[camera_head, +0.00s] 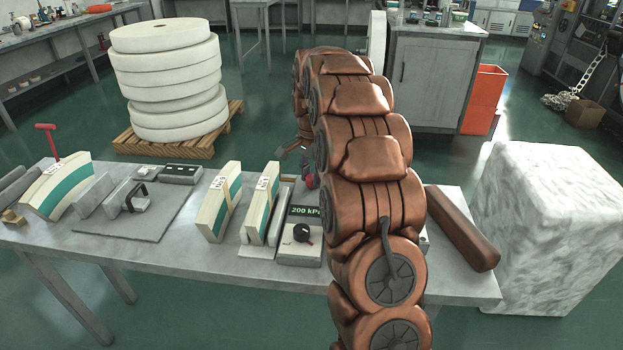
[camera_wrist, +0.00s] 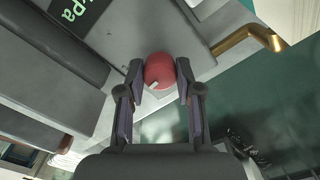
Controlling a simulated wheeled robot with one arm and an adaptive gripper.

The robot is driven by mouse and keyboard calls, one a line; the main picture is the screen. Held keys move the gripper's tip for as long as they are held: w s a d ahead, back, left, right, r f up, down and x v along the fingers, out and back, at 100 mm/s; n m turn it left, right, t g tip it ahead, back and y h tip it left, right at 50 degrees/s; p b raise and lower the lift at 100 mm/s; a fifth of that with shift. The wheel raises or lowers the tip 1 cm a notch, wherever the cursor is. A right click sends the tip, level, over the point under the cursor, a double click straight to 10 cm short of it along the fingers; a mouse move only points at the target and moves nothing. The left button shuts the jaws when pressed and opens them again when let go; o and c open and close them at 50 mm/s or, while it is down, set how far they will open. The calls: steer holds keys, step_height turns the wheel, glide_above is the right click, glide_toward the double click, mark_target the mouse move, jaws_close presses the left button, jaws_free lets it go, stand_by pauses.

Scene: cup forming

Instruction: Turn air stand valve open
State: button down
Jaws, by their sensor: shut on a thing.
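The air stand (camera_head: 301,232) stands on the table with a lit readout (camera_head: 305,211) showing 200 kPa and a black knob (camera_head: 302,233) on its front. In the wrist view a round red valve knob (camera_wrist: 159,71) with a small pale mark sits between the fingertips of my gripper (camera_wrist: 160,80). My gripper is shut on this red knob, one finger on each side. In the head view my arm hides most of the stand's right side, and only a little red shows beside it.
A brass pipe (camera_wrist: 245,40) sticks out near the stand's edge. White blocks with green bands (camera_head: 219,203) stand left of the stand. A brown cylinder (camera_head: 461,228) lies at the table's (camera_head: 150,252) right end, near a marbled white block (camera_head: 548,228).

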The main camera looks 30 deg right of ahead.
steer(key=shift+m, duration=0.7)
steer(key=c, duration=0.8)
jaws_free()
steer(key=shift+o, duration=0.2)
step_height(320, 180, up, 12)
stand_by(0.5)
